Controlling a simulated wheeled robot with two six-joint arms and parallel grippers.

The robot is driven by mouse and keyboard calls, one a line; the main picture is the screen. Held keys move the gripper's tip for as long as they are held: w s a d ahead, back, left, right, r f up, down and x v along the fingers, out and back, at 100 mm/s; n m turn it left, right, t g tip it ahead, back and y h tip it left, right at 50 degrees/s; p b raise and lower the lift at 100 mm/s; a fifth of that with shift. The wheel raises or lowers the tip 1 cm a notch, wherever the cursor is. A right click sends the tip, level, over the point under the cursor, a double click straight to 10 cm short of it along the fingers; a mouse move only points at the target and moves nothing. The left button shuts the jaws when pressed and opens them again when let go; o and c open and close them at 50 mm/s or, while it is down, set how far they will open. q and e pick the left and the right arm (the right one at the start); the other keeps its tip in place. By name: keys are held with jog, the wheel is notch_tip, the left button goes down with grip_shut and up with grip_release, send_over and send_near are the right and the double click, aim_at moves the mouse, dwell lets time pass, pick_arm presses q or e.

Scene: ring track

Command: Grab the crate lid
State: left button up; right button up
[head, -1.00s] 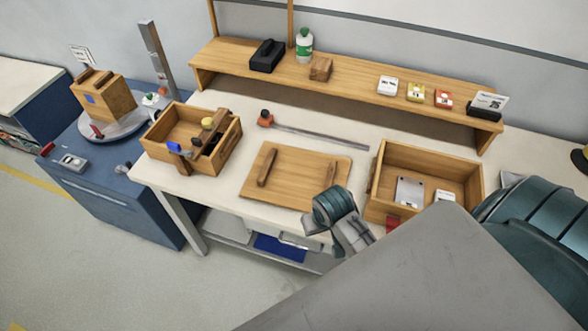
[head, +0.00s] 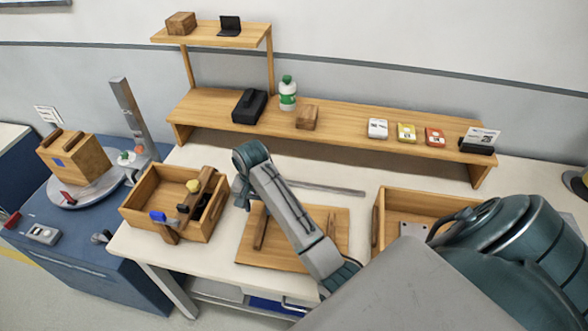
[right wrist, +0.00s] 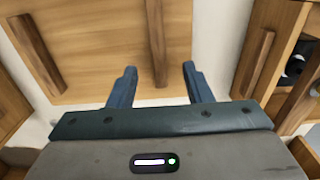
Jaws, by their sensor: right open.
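The crate lid (head: 285,252) is a flat wooden board with two dark bar handles, lying on the white table. The left handle (head: 260,228) shows beside my right arm, which crosses over the lid and partly hides it. My right gripper (head: 241,192) is at the lid's rear left corner in the head view. In the right wrist view my open, empty gripper (right wrist: 160,84) points at the lid (right wrist: 100,60). One handle (right wrist: 157,42) has its near end between the fingertips in the picture; the height gap cannot be told. My left gripper is not in view.
An open crate (head: 150,218) with tools stands left of the lid, close to my right gripper. Another open crate (head: 400,203) stands right of it, partly hidden by my arm. A wooden shelf (head: 340,133) runs along the back. A closed box (head: 80,165) sits on a turntable at left.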

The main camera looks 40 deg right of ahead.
aim_at(262, 224)
notch_tip(262, 224, down, 2)
jog(key=shift+f+p, duration=0.2)
jog(key=shift+p, duration=0.45)
jog(key=shift+f, duration=0.3)
notch_tip(262, 224, down, 4)
jog(key=p, duration=0.2)
jog(key=shift+s+d+p, duration=0.1)
jog(key=shift+d+p, duration=0.05)
jog(key=shift+p, duration=0.2)
jog(key=shift+f, duration=0.7)
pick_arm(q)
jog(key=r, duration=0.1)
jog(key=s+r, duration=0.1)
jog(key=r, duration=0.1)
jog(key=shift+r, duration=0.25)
pick_arm(e)
grip_shut()
